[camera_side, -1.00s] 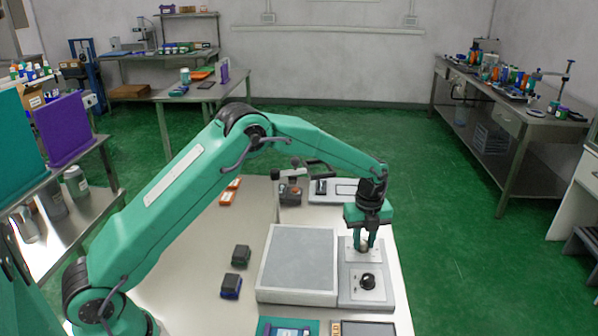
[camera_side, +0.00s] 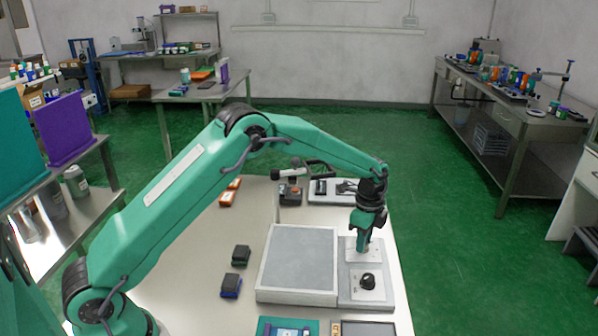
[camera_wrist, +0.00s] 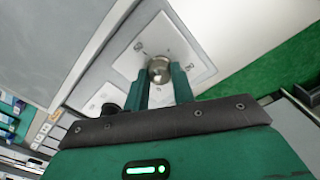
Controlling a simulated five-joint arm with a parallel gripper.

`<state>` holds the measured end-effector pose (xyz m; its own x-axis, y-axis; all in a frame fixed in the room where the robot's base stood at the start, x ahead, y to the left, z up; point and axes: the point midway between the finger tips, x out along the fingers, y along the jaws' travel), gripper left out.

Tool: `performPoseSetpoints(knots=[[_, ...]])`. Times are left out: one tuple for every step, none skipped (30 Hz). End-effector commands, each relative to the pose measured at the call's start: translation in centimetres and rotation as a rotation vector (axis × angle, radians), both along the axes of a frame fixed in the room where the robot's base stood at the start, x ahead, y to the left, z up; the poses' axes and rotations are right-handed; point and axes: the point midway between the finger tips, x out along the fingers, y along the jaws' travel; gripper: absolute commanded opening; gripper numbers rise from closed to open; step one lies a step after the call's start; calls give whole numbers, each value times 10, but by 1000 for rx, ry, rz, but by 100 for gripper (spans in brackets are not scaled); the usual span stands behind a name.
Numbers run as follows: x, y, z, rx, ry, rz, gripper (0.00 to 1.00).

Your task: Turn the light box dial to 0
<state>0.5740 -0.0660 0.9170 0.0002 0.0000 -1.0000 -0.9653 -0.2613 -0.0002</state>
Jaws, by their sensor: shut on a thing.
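The light box (camera_side: 297,262) is a low box with a grey top on the bench. A light grey control panel (camera_side: 347,296) adjoins its right side. My gripper (camera_wrist: 160,82) points down at the panel's far plate, its two green fingers on either side of a round metal dial (camera_wrist: 160,67). It is shut on this dial, which my fingers hide in the side view. A black knob (camera_side: 367,281) stands on the near plate of the panel, apart from my gripper. Marks on the plate around the metal dial are too small to read.
Two small dark blocks (camera_side: 236,270) lie left of the light box. A teal tray (camera_side: 265,327) and a dark tray (camera_side: 368,328) are at the near edge. A device with a handle (camera_side: 292,190) and a grey tray (camera_side: 345,199) stand behind. Green floor lies beyond the bench's right edge.

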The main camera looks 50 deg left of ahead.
Motion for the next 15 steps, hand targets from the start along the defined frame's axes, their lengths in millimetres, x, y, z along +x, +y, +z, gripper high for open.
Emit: performPoseSetpoints(knots=[[0, 1, 1, 0, 1, 44, 2], [0, 1, 1, 0, 1, 73, 2], [0, 1, 1, 0, 1, 111, 2], [0, 1, 1, 0, 1, 139, 2], [0, 1, 1, 0, 1, 168, 2], [0, 1, 1, 0, 1, 206, 2], [0, 1, 1, 0, 1, 234, 2], [0, 1, 1, 0, 1, 263, 2], [0, 1, 1, 1, 1, 301, 2], [0, 1, 1, 1, 1, 329, 2], [0, 1, 1, 1, 1, 358, 2], [0, 1, 1, 1, 1, 396, 2], [0, 1, 1, 1, 1, 424, 2], [0, 1, 1, 1, 1, 453, 2], [0, 1, 1, 1, 1, 491, 2]])
